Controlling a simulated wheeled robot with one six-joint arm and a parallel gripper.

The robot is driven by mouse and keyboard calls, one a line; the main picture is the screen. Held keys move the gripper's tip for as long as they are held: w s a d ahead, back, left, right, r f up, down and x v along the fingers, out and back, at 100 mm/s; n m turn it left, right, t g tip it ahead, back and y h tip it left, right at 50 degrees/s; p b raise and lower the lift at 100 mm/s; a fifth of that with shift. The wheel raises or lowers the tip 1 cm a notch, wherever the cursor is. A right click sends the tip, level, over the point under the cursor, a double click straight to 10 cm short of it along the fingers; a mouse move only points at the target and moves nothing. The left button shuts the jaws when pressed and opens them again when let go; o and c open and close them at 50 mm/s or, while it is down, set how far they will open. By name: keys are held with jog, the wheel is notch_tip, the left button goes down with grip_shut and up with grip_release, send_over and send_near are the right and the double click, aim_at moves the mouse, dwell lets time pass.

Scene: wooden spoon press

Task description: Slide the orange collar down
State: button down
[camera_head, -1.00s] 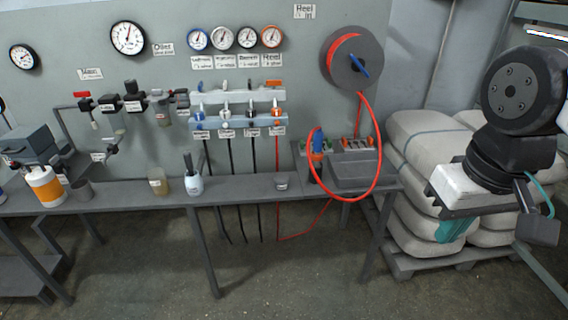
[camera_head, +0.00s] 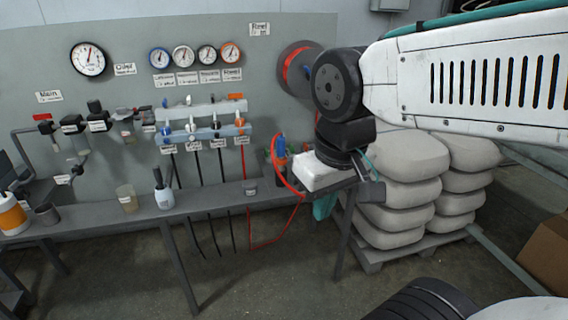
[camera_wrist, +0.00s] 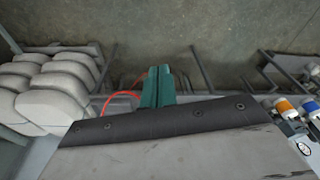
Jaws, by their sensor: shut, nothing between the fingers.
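A blue-topped fitting (camera_head: 280,145) stands at the right end of the bench, inside the loop of a red-orange hose (camera_head: 273,165). The part below its blue top looks orange, but it is too small to tell for sure whether this is the collar. My gripper (camera_head: 324,206) has teal fingers pointing down, to the right of the fitting and apart from it in the picture. The white wrist body hides part of the bench end. In the wrist view the teal fingers (camera_wrist: 158,88) are together and empty, with the red hose (camera_wrist: 112,98) beside them.
The grey bench (camera_head: 215,197) runs along the wall and holds cups and a jar. Valves (camera_head: 203,125) and gauges (camera_head: 183,57) are on the wall. The hose reel (camera_head: 297,65) is partly behind my arm. Stacked sacks (camera_head: 405,185) stand on a pallet at right. The front floor is clear.

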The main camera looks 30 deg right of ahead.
jog(key=w+d+f+m+t+h, duration=0.1)
jog(key=w+d+f+t, duration=0.25)
jog(key=w, duration=0.95)
jog(key=w+d+f+t, duration=0.3)
jog(key=w+d+f, duration=0.1)
jog(key=w, duration=0.9)
jog(key=w+d+f+m+t+h, duration=0.1)
jog(key=w+d+f+t, duration=0.3)
jog(key=w, duration=0.9)
jog(key=w+d+f+t+h, duration=0.2)
jog(key=w+d+f+t, duration=0.35)
jog(key=f, duration=0.35)
jog(key=s+d+f+m+t+h, duration=0.1)
jog(key=s+d+f+t+h, duration=0.1)
jog(key=s+f, duration=0.3)
notch_tip(320, 180, down, 2)
jog(key=shift+s+d+f+t, duration=0.15)
jog(key=shift+s+d+t, duration=0.15)
jog(key=shift+d+t, duration=0.2)
jog(key=shift+a, duration=0.1)
